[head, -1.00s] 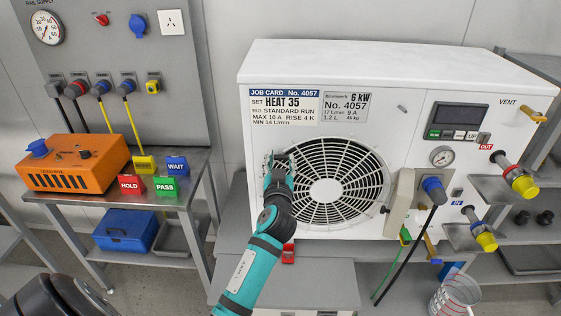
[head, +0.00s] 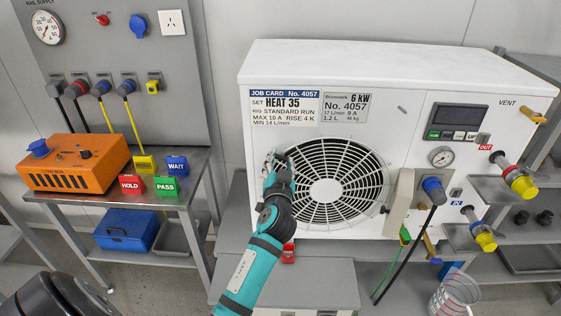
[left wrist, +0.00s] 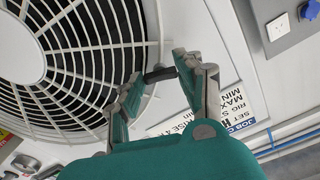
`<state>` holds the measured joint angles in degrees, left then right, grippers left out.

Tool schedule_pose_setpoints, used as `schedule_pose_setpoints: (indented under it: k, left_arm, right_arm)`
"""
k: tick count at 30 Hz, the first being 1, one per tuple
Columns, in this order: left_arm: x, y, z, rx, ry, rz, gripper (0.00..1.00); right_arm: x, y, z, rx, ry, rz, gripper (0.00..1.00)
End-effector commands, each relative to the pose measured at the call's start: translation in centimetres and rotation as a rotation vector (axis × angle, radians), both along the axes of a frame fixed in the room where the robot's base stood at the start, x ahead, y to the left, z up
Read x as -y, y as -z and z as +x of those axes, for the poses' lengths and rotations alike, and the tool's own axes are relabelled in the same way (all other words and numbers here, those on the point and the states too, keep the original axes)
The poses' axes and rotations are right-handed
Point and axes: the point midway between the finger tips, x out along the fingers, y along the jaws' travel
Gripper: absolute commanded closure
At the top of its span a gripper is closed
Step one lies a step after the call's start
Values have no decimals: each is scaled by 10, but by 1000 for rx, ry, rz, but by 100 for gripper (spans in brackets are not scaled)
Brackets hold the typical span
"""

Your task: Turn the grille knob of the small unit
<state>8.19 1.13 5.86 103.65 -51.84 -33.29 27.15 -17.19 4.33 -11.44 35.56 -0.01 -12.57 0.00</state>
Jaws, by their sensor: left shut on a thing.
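The small unit (head: 400,70) is a white box with a round black-and-white grille (head: 350,190) on its front. The grille knob (left wrist: 160,74) is a small dark bar at the grille's rim, seen in the left wrist view between my fingertips. My left gripper (head: 276,160) reaches the left edge of the grille, where it hides the knob in the head view. In the left wrist view, the left gripper (left wrist: 161,72) has one finger on each side of the knob and is shut on it. My right gripper is not in view.
A job card (head: 284,106) is above the gripper. A gauge (head: 441,157), a display (head: 458,117) and pipe fittings (head: 522,182) are on the unit's right side. An orange box (head: 70,165) and coloured signs (head: 165,186) stand on the left table.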

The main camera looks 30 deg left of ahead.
Motion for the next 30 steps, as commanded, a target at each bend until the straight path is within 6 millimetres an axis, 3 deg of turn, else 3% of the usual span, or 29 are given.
schedule_pose_setpoints:
  k: [30]
  left_arm:
    - [0,-3,0,-485,1,798,96]
  right_arm:
    - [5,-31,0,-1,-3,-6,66]
